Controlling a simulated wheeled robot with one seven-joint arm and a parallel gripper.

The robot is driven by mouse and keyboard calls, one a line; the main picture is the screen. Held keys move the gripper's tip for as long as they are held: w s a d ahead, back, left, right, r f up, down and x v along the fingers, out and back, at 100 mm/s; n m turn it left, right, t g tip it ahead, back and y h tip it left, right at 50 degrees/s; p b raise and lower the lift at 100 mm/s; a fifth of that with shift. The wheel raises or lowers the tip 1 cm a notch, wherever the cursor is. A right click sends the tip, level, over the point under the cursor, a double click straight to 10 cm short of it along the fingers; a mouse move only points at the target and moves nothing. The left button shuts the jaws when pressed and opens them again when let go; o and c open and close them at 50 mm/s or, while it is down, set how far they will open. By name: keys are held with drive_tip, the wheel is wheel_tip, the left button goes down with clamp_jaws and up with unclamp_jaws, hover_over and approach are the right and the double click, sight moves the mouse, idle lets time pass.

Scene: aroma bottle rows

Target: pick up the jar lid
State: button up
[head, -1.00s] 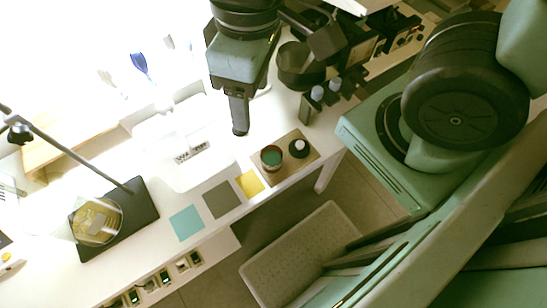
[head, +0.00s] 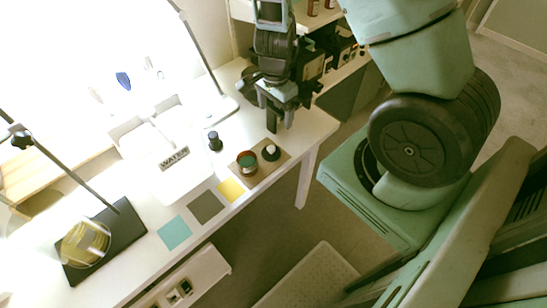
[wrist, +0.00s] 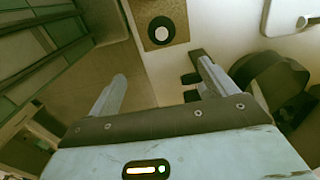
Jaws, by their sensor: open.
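The jar lid looks like a small round black piece with a white centre (head: 270,152). It lies on a brown mat (head: 266,171) beside a brown jar (head: 247,162) with a green top. The lid also shows at the top of the wrist view (wrist: 161,32), beyond the fingertips and roughly between them. My gripper (head: 281,121) is above the table, just behind the lid in the head view. In the wrist view my gripper (wrist: 160,72) has its fingers wide apart with nothing between them. The lid is clear of the fingers.
A small dark bottle (head: 215,142) stands left of the mat, near a white tray with a WATER label (head: 174,158). Yellow (head: 231,189), grey and teal cards lie along the front edge. A dark pot and shelf with bottles stand behind my gripper.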

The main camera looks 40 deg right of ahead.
drive_tip(key=b, duration=0.2)
hover_over(271, 147)
drive_tip(key=f, duration=1)
drive_tip(key=shift+s+d, duration=0.4)
drive_tip(key=shift+w+a+f+p, duration=0.15)
drive_tip(key=shift+f+p, duration=0.1)
drive_tip(key=shift+f, duration=0.85)
drive_tip(key=shift+w+a+f+p, duration=0.1)
drive_tip(key=shift+a+f+p, duration=0.1)
drive_tip(key=shift+f, duration=0.9)
drive_tip(key=shift+w+a+f+p, duration=0.1)
drive_tip(key=shift+f+p, duration=0.15)
drive_tip(key=shift+f, duration=0.85)
drive_tip(key=c, duration=1)
